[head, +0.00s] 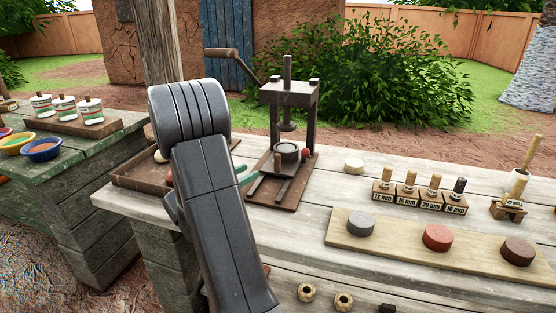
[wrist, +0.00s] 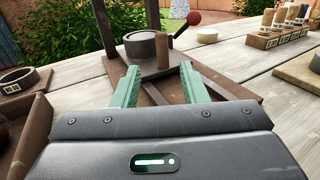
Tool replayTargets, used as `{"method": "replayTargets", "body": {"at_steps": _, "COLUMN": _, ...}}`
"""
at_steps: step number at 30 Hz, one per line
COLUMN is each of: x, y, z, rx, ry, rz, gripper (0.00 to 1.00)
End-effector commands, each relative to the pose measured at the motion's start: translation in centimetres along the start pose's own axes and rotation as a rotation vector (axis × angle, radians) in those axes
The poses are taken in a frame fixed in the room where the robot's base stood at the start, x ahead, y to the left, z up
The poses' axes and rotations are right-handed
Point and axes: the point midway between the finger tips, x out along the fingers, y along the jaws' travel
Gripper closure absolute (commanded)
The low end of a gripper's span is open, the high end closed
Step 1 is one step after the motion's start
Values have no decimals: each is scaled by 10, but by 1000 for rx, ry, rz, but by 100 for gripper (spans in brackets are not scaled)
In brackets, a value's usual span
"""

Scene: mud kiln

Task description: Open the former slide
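The press (head: 288,95) stands on a brown base board on the bench, with its crank handle raised to the left. A dark round former (head: 287,150) sits under its plunger; in the wrist view the former (wrist: 147,46) is beyond my fingertips. A short upright wooden peg (wrist: 162,52) stands on the near side of the former, and a rod with a red knob (wrist: 193,18) sticks out to its right. My gripper (wrist: 160,70) is open, its green fingers on either side of the peg's line. I cannot tell whether they touch it. My arm hides part of the base in the head view.
A brown tray (head: 132,181) lies left of the press, partly behind my arm. Stamps in wooden blocks (head: 408,199) and a board with coloured discs (head: 400,245) are to the right. A pale disc (head: 354,166) lies nearby. Bare bench lies right of the base.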

Motion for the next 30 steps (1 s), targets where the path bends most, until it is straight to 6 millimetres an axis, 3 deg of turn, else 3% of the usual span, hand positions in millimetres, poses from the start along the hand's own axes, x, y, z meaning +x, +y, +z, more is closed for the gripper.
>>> {"method": "replayTargets", "body": {"at_steps": 18, "x": 113, "y": -3, "z": 0, "rx": 2, "ry": 2, "rz": -7, "gripper": 60}}
{"method": "replayTargets", "body": {"at_steps": 24, "x": 131, "y": -2, "z": 0, "rx": 2, "ry": 2, "rz": -4, "gripper": 60}}
{"method": "replayTargets", "body": {"at_steps": 30, "x": 135, "y": -2, "z": 0, "rx": 2, "ry": 3, "rz": -3, "gripper": 60}}
